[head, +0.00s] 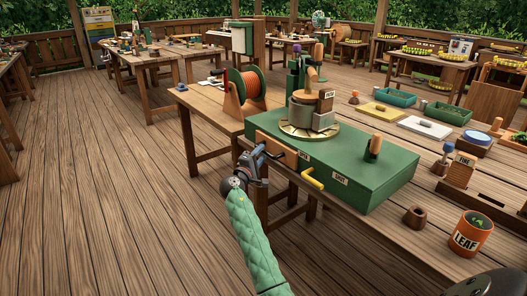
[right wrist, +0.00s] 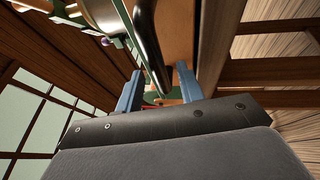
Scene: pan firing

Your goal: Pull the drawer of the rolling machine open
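The rolling machine (head: 345,185) is a green box on the workbench, with a round plate and a grey drum on top. Its drawer (head: 279,149) has a wooden front at the left end of the near side and looks flush with the box. A dark bar handle sticks out from it. My right gripper (head: 262,163), on the green padded arm, is at this handle. In the right wrist view the dark handle (right wrist: 148,40) lies between two blue fingers (right wrist: 158,88), which stand apart with gaps beside it. Firm contact is not visible. My left gripper is out of view.
A yellow handle (head: 313,179) projects from the machine right of the drawer. An orange cable reel (head: 247,88) stands behind left. An orange LEAF cup (head: 470,234) and a small brown pot (head: 416,217) are on the bench at right. The floor (head: 110,190) at left is clear.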

